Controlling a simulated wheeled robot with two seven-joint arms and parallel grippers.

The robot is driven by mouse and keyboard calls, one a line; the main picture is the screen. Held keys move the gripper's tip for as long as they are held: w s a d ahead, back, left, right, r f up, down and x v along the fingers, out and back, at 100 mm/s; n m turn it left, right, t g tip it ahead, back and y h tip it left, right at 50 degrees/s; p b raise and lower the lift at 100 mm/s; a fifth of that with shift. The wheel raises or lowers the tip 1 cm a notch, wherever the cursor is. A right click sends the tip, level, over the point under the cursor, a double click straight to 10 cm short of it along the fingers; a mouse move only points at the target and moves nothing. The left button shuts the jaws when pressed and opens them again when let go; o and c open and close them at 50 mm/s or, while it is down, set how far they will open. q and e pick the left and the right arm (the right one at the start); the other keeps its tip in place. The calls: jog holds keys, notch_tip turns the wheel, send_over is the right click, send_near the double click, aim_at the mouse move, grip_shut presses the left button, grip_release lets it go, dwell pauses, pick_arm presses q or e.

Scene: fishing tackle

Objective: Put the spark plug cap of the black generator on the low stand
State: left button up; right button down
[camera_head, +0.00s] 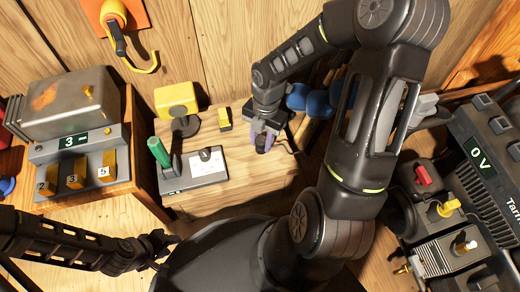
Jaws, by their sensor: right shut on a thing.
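The black generator (485,150) stands at the right edge, with a display reading 0 V. On its near left side are a red knob (423,175), a yellow knob (448,207), and a finned block with a white-tipped post (462,243), which looks like a bare spark plug. My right gripper (266,133) is shut on a small black piece (263,144) above the wooden bench; it looks like the cap, with a thin dark wire to its right. Its far end is hidden behind my arm. My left gripper (160,249) is low at the left, empty as far as I see. I cannot make out the low stand.
A wooden bench (245,183) bears a grey plate with a green-handled lever (160,152), a yellow block (225,118) and a yellow lamp-like thing (176,98). A grey machine (75,105) with numbered yellow switches stands left. My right arm crosses the space before the generator.

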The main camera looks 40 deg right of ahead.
aim_at(263, 138)
jog(key=shift+f, duration=0.3)
notch_tip(263, 138, down, 5)
jog(key=b, duration=0.3)
jog(key=c, duration=1)
grip_release()
jog(key=r+p, duration=0.2)
jog(key=r, duration=0.2)
jog(key=d+r+p, duration=0.1)
jog(key=r+p, duration=0.1)
jog(key=r, duration=0.2)
jog(key=r+p, duration=0.2)
jog(key=r, duration=0.2)
jog(key=shift+w+d, duration=0.3)
jog(key=shift+w, duration=0.1)
